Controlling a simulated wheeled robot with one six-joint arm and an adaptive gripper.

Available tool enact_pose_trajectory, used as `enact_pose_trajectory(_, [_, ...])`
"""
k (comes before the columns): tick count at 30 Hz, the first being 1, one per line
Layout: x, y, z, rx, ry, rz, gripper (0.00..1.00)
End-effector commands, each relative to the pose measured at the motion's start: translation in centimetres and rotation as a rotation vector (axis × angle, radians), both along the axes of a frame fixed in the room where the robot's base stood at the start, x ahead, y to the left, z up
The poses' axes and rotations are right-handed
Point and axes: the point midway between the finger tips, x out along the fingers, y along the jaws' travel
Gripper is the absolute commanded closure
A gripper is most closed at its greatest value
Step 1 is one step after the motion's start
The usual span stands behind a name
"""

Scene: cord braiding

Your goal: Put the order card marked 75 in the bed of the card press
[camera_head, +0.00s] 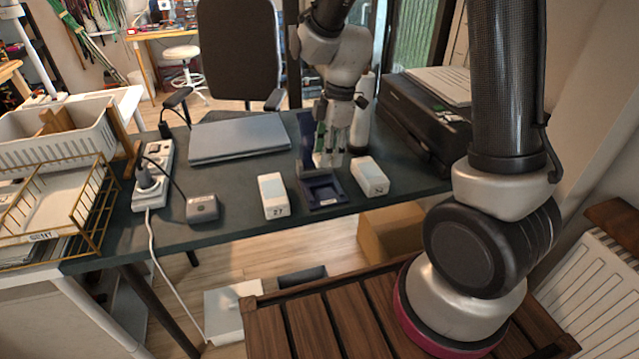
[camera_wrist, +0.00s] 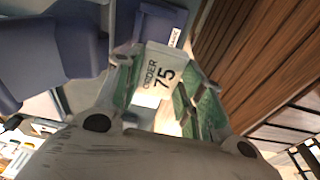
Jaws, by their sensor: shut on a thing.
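The order card marked 75 (camera_wrist: 156,72) is white with black print, readable in the wrist view. My gripper (camera_wrist: 160,88), with green-lined fingers, is shut on it. In the head view my gripper (camera_head: 328,150) is over the table, just behind the bed of the card press, and the card (camera_head: 326,159) shows as a pale patch at its fingertips. The card press (camera_head: 321,191) is dark blue, with a flat bed in front and an upright part (camera_head: 306,140) behind. The bed looks empty. In the wrist view, blue parts of the press (camera_wrist: 55,55) fill the left.
A white block marked 27 (camera_head: 273,194) stands left of the press, and another white block (camera_head: 370,177) stands right of it. A closed laptop (camera_head: 238,138), grey box (camera_head: 202,208), power strip (camera_head: 153,174) and black printer (camera_head: 420,118) share the dark table (camera_head: 235,228).

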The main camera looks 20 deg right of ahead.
Motion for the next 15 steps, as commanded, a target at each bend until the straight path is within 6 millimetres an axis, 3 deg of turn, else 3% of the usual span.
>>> enact_pose_trajectory(2, [-0.2, 0.1, -0.2, 0.001, 0.002, 0.022, 0.72])
enact_pose_trajectory(9, [-0.3, 0.1, -4.5, 0.001, 0.003, 0.028, 0.72])
enact_pose_trajectory(15, [-0.3, 0.1, -6.8, 0.000, 0.004, 0.027, 0.72])
